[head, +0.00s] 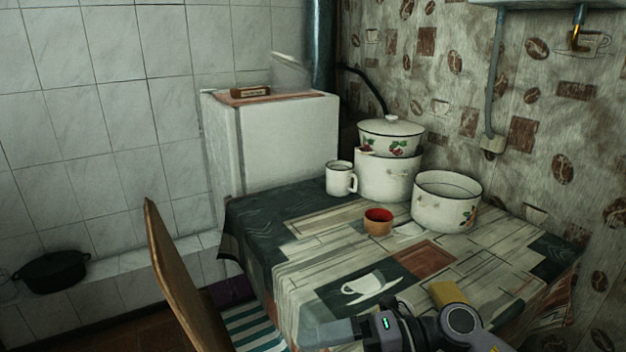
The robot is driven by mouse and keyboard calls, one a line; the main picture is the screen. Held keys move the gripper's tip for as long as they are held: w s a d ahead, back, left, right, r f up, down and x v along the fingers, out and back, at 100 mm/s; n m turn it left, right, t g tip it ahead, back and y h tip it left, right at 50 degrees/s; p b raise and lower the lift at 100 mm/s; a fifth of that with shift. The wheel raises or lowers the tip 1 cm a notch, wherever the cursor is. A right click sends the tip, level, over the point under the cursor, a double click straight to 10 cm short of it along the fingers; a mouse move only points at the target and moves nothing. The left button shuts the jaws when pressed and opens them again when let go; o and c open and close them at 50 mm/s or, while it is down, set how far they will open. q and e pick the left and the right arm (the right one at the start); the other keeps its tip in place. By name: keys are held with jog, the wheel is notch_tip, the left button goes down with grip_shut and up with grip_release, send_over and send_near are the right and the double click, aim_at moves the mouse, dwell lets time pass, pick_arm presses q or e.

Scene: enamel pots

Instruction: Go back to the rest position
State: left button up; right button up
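My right arm comes in at the bottom edge, right of centre, over the front of the table. Its gripper end (335,333) points left and is partly cut off by the frame, so whether it is open or shut is unclear. No pot is seen in it. My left gripper is out of view. On the table (300,262) stand an open white enamel pot (445,212), a lidded pot with a fruit pattern (388,142) on top of another white pot (385,180), a white mug (341,180) and a small red-and-orange cup (378,222).
A wooden chair back (180,280) stands at the table's left front. A white cabinet (275,140) stands behind the table. A yellow block (448,293) shows beside my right arm. A black pot (52,270) sits on the tiled ledge at left.

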jog(key=w+d+f+m+t+h+p, duration=0.15)
jog(key=d+m+t+h, duration=0.45)
jog(key=m+t, duration=1.4)
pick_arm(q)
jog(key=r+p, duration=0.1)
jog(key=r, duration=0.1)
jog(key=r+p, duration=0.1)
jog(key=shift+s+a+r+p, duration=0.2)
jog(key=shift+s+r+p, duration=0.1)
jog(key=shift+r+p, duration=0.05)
pick_arm(e)
jog(key=s+d+f+m+g+h, duration=0.3)
jog(key=s+d+f+m+g, duration=0.1)
jog(key=s+d+f+m, duration=0.2)
jog(key=s+d+f+m+g+h, duration=0.4)
jog(key=s+d+f+m, duration=0.2)
jog(key=f, duration=0.5)
jog(key=s+m, duration=0.2)
jog(key=shift+d+f+m+h, duration=0.2)
jog(key=shift+m+h, duration=0.1)
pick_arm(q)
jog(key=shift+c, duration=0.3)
pick_arm(e)
jog(key=shift+c, duration=0.2)
